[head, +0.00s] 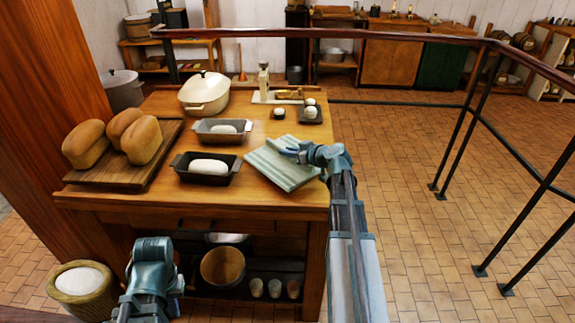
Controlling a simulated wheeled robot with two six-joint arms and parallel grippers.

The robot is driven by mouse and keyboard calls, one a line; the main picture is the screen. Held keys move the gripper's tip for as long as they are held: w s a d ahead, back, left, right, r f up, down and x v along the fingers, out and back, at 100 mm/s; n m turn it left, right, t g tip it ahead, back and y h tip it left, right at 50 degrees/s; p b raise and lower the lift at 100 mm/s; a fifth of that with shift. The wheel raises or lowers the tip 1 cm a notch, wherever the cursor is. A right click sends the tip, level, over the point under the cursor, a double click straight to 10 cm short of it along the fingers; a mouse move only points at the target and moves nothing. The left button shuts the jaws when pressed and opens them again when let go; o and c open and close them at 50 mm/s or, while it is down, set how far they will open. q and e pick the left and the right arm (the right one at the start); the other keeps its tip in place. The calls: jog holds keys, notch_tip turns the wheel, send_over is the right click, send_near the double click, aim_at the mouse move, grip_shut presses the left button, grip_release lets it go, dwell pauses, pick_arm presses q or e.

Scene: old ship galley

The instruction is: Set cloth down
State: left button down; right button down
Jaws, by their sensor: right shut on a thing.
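A pale green and white striped cloth (278,166) is at the right front of the wooden table (255,197), its near corner close to the table edge. My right gripper (292,152) is shut on the cloth at its right side. I cannot tell whether the cloth lies fully on the table top or is held slightly above it. My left gripper (152,246) is low at the front left, below the table top and apart from the cloth. Its fingers are not clear enough to tell whether they are open.
Two loaf pans with dough (208,167) (224,130) stand left of the cloth. Bread loaves lie on a board (118,176) at the left. A cream pot (204,92), a small tray (311,117) and a bottle (263,78) stand further back. A railing (460,131) runs right.

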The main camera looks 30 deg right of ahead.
aim_at(313, 167)
jog(key=shift+f+b, duration=1.95)
jog(key=shift+f, duration=0.05)
jog(key=shift+r, duration=0.2)
jog(key=shift+f, duration=0.15)
jog(key=c, duration=0.8)
grip_release()
jog(key=shift+r, duration=0.2)
jog(key=p+v, duration=0.5)
jog(key=v, duration=0.7)
jog(key=shift+f, duration=0.1)
jog(key=shift+d, duration=0.1)
